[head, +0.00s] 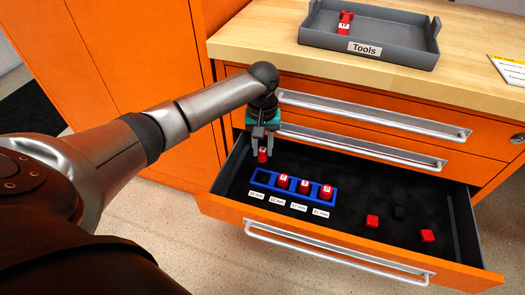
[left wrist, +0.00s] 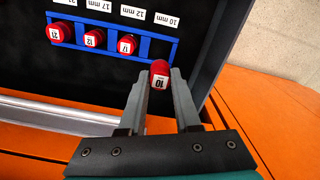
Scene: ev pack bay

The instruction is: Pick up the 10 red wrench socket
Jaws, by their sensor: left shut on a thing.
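The red wrench socket marked 10 (head: 263,155) is held upright between the fingers of my left gripper (head: 266,146), over the left end of the open drawer. The blue socket rack (head: 255,182) lies in the drawer just below and to the right. Its leftmost slot, by the 10 mm label, is empty. Three red sockets (head: 304,186) stand in its other slots. My right gripper is not in view.
A grey Tools tray (head: 395,58) with a red socket (head: 345,22) stands on the wooden worktop (head: 256,44). Drawer handles (head: 375,115) protrude behind the gripper.

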